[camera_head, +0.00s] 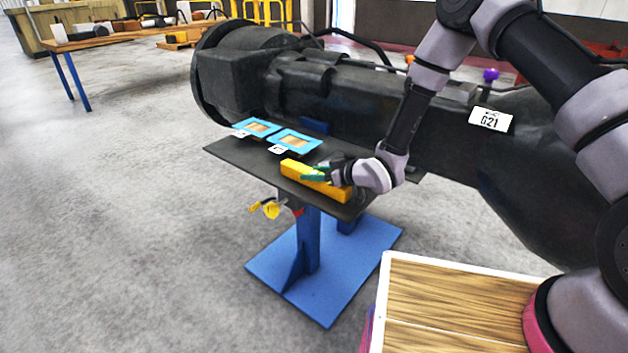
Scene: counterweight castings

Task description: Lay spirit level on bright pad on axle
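The spirit level, a yellow bar (293,170), lies on a dark plate (235,155) beside the large dark axle casting (340,95). My gripper (318,174), with green fingertips, is at the middle of the bar, reaching in from the right. The fingers overlap the bar, and I cannot tell whether they are closed on it. Two blue-framed pads lie on the plate left of the bar: a left pad (257,127) and a right pad (295,141), each with a tan bare middle and a small white tag. I cannot tell which is brighter.
A blue stand (308,240) on a blue base carries the plate. A wooden-topped surface (445,295) with a white edge is at lower right. A white label G21 (491,119) is on the casting. A workbench (90,42) stands at the back left. Grey floor at left is clear.

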